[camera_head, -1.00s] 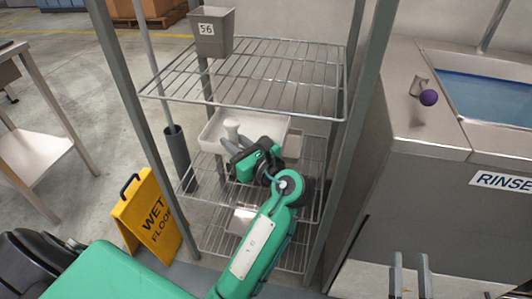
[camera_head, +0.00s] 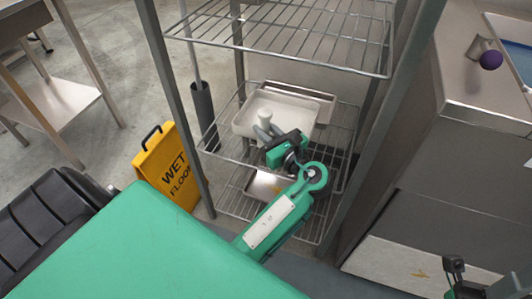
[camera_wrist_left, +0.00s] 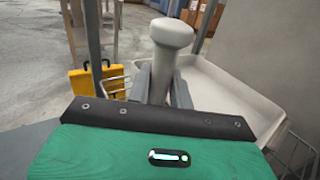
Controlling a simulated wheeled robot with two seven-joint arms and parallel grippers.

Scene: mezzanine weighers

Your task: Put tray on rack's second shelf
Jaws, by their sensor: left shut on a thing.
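The white tray (camera_head: 290,122) has a pale upright knob (camera_head: 264,118) at its near left part. It is inside the wire rack, over the middle shelf (camera_head: 338,150), below the upper shelf (camera_head: 300,38). I cannot tell whether it touches the wires. My left gripper (camera_head: 266,133) is shut on the tray's knob. In the left wrist view the knob (camera_wrist_left: 168,40) stands between the fingers, with the tray (camera_wrist_left: 225,100) extending right. My right gripper (camera_head: 462,282) is only partly in view at the bottom right, apart from the tray.
A beige tray-like thing (camera_head: 312,92) sits behind the white tray. A metal pan (camera_head: 265,188) lies on the bottom shelf. Rack posts (camera_head: 172,100) flank the arm. A yellow wet-floor sign (camera_head: 170,172) stands at left, a steel sink unit (camera_head: 440,160) at right.

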